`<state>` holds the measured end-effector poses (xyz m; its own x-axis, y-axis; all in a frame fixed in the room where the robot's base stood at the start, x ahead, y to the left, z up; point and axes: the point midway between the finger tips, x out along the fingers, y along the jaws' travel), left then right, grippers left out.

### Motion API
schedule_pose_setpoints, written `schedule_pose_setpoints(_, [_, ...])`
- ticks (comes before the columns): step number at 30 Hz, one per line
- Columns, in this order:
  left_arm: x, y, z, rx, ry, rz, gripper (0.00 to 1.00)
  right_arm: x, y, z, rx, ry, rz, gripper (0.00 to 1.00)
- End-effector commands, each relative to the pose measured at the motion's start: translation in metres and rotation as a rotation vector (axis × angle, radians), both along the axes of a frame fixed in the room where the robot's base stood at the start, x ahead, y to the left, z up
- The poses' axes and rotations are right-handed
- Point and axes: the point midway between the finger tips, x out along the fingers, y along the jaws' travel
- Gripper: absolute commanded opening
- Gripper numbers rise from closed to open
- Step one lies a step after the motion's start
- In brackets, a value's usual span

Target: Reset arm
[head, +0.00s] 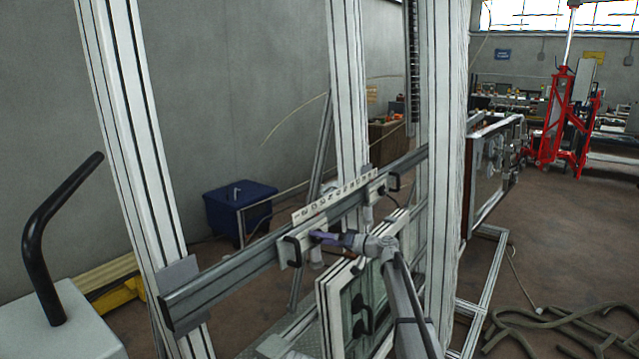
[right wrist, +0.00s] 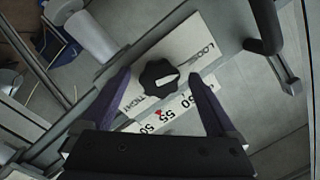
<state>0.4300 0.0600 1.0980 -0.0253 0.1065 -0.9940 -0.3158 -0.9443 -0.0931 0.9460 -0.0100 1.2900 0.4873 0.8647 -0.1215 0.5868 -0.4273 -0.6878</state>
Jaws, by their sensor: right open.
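My right gripper (head: 326,238) reaches from the lower right to the frame's horizontal rail (head: 235,272). In the right wrist view, its two purple fingers (right wrist: 158,76) are open. A black lobed knob (right wrist: 158,73) with a white mark shows between the fingertips, with a gap on each side. The knob sits on a white plate (right wrist: 203,42) lettered with "LOOSE" and "TIGHT". A number scale (right wrist: 165,117) shows below the knob; it also runs along the rail in the head view (head: 335,198). I cannot make out the knob in the head view. My left gripper is not in view.
Tall aluminium posts (head: 135,130) and (head: 445,150) flank the rail. A pale-framed panel (head: 335,305) stands just below the gripper. A blue bin (head: 240,207) and a red stand (head: 567,120) are farther back.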

Motion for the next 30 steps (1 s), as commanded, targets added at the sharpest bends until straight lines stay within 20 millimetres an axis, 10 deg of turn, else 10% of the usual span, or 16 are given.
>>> schedule_pose_setpoints(30, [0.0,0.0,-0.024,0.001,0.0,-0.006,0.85,-0.003,0.002,0.0,0.636,0.876,-0.113,0.93])
